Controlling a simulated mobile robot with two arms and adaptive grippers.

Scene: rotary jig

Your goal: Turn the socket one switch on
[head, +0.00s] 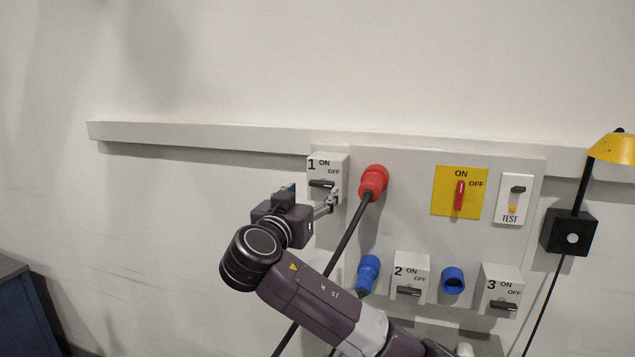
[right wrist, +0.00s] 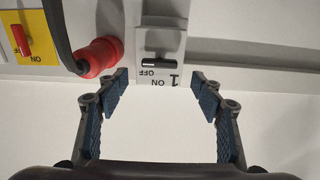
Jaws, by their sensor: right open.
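The socket one switch box (head: 341,163) is light grey with labels ON and OFF and a 1, on the wall panel's upper left. Its black rotary handle (head: 322,184) lies level, not upright towards ON. In the right wrist view the handle (right wrist: 162,63) shows upside down, in line with the gap between the fingers. My right gripper (head: 311,197) is open just in front of and slightly below the box. In the right wrist view (right wrist: 160,92) its two blue-padded fingers are wide apart with nothing between them. My left gripper is not in view.
A red plug (head: 374,180) with a black cable sits right beside the box. The panel (head: 410,215) also bears a yellow switch plate (head: 444,202), a test switch (head: 512,200), a blue plug (head: 368,270) and switches 2 (head: 398,268) and 3 (head: 494,277). The wall to the left is clear.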

